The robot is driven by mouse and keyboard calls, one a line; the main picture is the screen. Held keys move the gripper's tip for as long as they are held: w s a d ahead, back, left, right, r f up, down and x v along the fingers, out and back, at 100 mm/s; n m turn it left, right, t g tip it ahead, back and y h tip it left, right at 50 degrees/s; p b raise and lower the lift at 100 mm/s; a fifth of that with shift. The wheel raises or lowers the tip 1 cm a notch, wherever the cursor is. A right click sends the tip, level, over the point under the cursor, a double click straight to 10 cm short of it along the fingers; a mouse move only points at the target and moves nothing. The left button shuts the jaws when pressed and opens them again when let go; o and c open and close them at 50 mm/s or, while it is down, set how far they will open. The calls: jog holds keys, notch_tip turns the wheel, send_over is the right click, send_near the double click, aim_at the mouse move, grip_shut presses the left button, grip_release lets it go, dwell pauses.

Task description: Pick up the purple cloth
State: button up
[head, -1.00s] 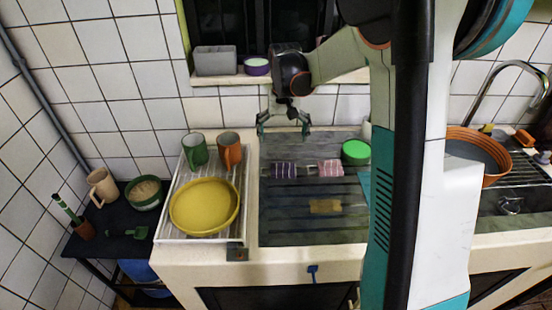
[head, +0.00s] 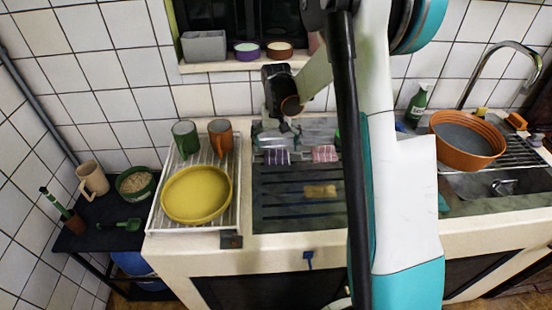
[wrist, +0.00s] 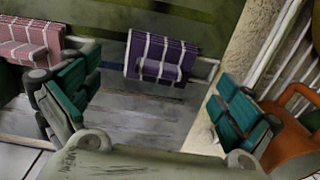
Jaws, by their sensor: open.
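In the wrist view the purple cloth (wrist: 161,59) lies at top centre, beyond and between my fingers. A thin pale rod shows at its right side. My gripper (head: 279,138) is above the back edge of the cooker top, just behind the purple cloth. In the wrist view my gripper (wrist: 151,108) is open and empty, its teal-padded fingers wide apart. The pink cloth (wrist: 32,42) is beyond the left finger.
A white rack (head: 206,225) with a yellow dish (head: 197,194), green mug (head: 186,139) and orange mug (head: 221,138) stands left of the cooker top. A yellowish block (head: 320,191) lies in front of the cloths. The tiled wall and window ledge (head: 230,73) are close behind.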

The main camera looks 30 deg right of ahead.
aim_at(277, 150)
notch_tip(277, 150, down, 4)
jog(key=shift+w+d+r+b, duration=0.1)
jog(key=shift+r+b, duration=0.1)
jog(key=shift+b, duration=0.3)
jog(key=c, duration=1)
jog(key=shift+c, duration=0.2)
jog(key=shift+r, duration=0.15)
